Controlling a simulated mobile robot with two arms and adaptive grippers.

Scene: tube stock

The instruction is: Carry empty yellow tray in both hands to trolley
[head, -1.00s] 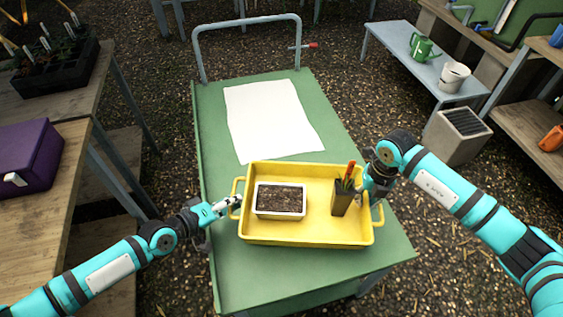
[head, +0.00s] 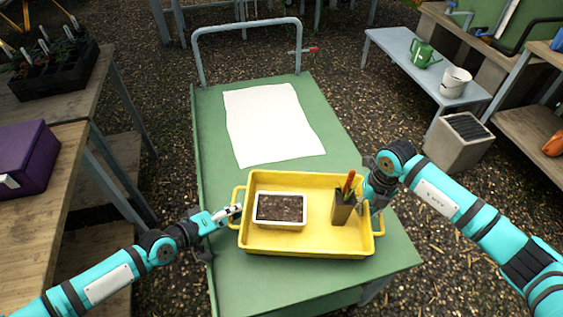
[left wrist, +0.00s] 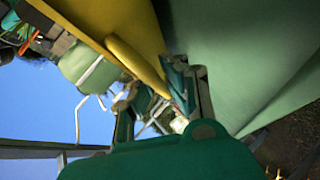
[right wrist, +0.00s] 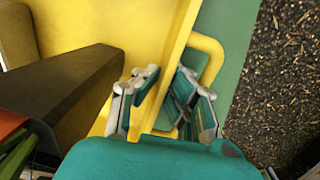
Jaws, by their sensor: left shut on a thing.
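The yellow tray (head: 300,243) is over the near half of the green trolley (head: 225,272), apparently resting on it. It is not empty: a white planter of soil (head: 280,208) and a dark square pot (head: 342,210) holding red- and green-handled items stand in it. My left gripper (head: 236,211) is shut on the tray's left handle (left wrist: 135,62). My right gripper (head: 374,200) is at the right end; in the right wrist view its fingers are apart, near the tray's rim and right handle (right wrist: 212,60). Contact there is unclear.
A white sheet (head: 270,122) lies on the trolley behind the tray, with a push rail (head: 247,27) beyond. Wooden benches with a purple box (head: 22,158) stand left. A grey bench (head: 415,62) with a green can and white bucket stands right.

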